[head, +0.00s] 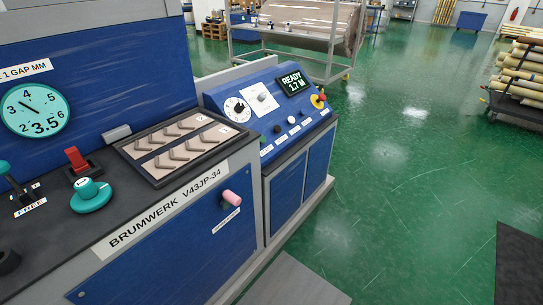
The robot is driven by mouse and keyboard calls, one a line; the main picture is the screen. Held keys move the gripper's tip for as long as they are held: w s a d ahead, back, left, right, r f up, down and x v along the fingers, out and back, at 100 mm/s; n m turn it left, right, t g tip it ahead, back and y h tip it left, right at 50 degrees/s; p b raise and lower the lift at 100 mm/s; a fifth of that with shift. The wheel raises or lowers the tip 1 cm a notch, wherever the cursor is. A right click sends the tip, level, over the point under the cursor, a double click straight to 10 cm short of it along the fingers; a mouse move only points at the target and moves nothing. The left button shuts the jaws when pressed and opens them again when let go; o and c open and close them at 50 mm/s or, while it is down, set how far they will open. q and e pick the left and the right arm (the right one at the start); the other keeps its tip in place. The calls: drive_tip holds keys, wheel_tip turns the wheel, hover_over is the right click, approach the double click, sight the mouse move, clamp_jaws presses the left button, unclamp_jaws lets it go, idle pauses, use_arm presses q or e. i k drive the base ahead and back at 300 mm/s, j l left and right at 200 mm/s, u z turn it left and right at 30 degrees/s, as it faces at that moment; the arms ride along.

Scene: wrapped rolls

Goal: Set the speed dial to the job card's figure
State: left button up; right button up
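A round white dial (234,108) with a dark centre knob and marks around its edge sits on the sloped blue control panel (214,99). Its figures and pointer setting are too small to read. A white square plate or card (261,97) is just right of it. I cannot tell whether this is the job card, and no figure on it is legible. A dark display (292,84) reads "READY 1.7 M". Neither of my grippers is in view.
The nearer machine carries a teal gauge (35,111) reading 3.5, a teal knob (91,195), a red switch (76,158) and a chevron-marked tray (122,146). A pink knob (232,197) sticks out in front. Green floor (400,190) is open at right.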

sight(239, 107)
drive_tip(key=i+l+u, duration=0.25)
drive_tip(key=i, duration=0.15)
drive_tip(key=i+l+u, duration=0.3)
drive_tip(key=i+l, duration=0.05)
